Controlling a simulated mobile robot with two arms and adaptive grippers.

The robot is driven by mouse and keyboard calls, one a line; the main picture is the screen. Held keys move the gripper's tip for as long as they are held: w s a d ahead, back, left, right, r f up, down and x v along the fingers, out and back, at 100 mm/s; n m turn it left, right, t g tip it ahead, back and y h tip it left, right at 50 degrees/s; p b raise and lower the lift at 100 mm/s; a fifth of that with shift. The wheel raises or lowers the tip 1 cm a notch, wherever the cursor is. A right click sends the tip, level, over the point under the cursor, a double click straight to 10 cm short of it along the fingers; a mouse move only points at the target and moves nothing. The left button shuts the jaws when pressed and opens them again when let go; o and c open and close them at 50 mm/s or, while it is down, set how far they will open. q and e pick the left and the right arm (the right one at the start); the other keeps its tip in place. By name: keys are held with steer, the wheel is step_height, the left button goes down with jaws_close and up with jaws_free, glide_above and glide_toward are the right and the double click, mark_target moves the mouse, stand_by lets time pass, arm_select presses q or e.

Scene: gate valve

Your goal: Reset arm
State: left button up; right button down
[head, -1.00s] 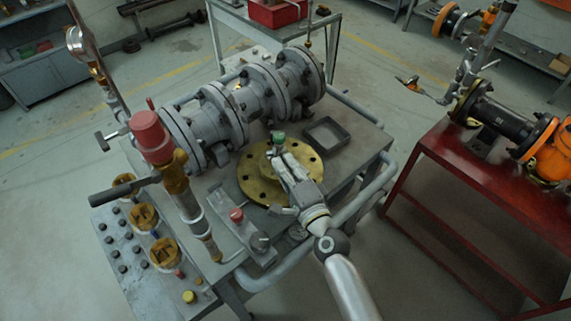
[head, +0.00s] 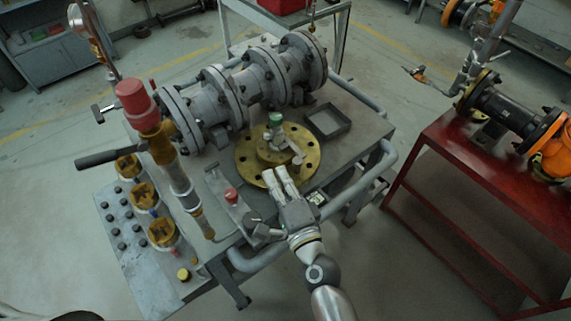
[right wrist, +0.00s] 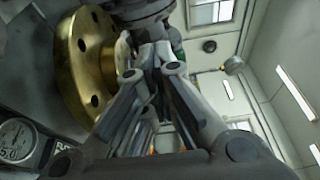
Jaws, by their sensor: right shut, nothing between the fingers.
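My right gripper (head: 281,173) is in the head view, shut and empty, over the near edge of a round brass flange (head: 249,169) on the grey cart. It also shows in the right wrist view (right wrist: 151,52), with the brass flange (right wrist: 78,60) to its left. A small valve with a green top (head: 275,120) and a grey handle stands at the flange's middle, a little beyond my fingertips. Whether my fingers touch the flange, I cannot tell. My left gripper is out of view.
A large grey flanged pipe (head: 240,95) lies across the cart's back. A red-capped brass valve with a long handle (head: 138,105) stands at left. A square dark tray (head: 327,122) lies right of the flange. A red bench (head: 450,170) with pipework stands at right, with free floor between.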

steer(key=s+d+f+n+g+h, duration=0.2)
steer(key=s+d+f+n+g, duration=0.7)
steer(key=d+n, duration=0.25)
steer(key=s+d+f+n+g+h, duration=0.1)
steer(key=s+d+n+g+h, duration=0.15)
steer(key=s+d, duration=0.35)
steer(key=s+d+n+g+h, duration=0.1)
steer(key=s+d+h, duration=0.3)
steer(key=d, duration=0.4)
step_height(320, 180, down, 28)
steer(key=s+g, duration=0.1)
steer(key=s, duration=0.1)
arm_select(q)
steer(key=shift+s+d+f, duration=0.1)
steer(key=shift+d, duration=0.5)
arm_select(e)
steer(key=s+d+f+g, duration=0.1)
steer(key=s+d+f, duration=0.2)
steer(key=s+f, duration=1.1)
steer(key=shift+s+d+f, duration=0.15)
steer(key=shift+s+f, duration=0.1)
steer(key=shift+s, duration=0.8)
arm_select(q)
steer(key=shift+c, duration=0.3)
arm_select(e)
steer(key=shift+g, duration=0.25)
